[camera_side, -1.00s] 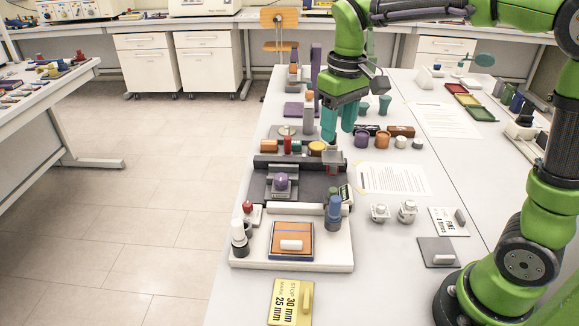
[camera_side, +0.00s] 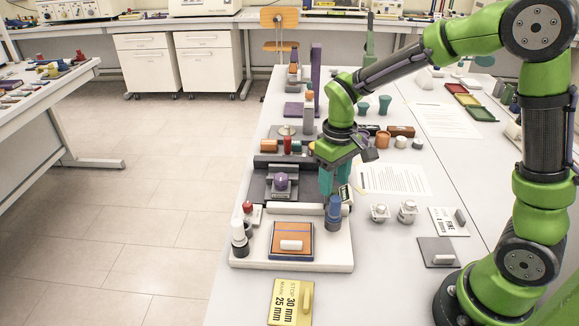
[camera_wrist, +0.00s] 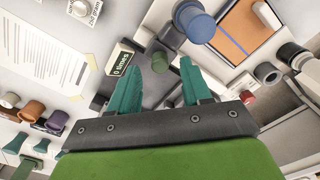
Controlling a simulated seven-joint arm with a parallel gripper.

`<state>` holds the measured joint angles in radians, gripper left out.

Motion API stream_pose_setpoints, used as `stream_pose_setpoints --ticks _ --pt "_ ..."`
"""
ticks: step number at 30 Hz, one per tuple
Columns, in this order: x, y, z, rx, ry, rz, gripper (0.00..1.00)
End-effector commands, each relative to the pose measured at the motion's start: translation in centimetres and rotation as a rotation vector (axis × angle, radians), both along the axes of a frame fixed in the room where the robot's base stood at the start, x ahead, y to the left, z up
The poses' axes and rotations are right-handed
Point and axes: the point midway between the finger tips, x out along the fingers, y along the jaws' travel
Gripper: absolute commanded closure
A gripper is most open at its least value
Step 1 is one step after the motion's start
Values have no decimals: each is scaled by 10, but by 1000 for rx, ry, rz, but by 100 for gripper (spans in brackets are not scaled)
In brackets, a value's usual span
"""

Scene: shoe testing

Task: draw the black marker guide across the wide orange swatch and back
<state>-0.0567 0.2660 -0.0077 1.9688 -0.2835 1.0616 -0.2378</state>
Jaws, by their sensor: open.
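The orange swatch (camera_side: 280,232) is a flat orange panel with a dark line across it and a white bar handle, on the white board's front part. It also shows at the upper right of the wrist view (camera_wrist: 237,36). A black-based piece with a white top (camera_side: 239,240), apparently the black marker guide, stands upright at the board's left edge, apart from the swatch. My gripper (camera_side: 332,190) has teal fingers, open and empty, above the board's right side behind the blue knob (camera_side: 333,210).
A purple knob (camera_side: 281,181) sits on the dark board area. A red-topped piece (camera_side: 248,208) stands near the left edge. A small counter display (camera_wrist: 122,62) is close to my fingers. A yellow stop card (camera_side: 290,300) lies in front. Metal weights (camera_side: 407,211) stand right.

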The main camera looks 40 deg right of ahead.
Motion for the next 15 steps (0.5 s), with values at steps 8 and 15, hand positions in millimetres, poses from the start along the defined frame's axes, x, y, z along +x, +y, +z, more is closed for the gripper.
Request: stream_pose_setpoints --ticks 8,15 --pt "0 0 -20 1 0 -1 52" --pt "0 0 -20 1 -1 -1 52"
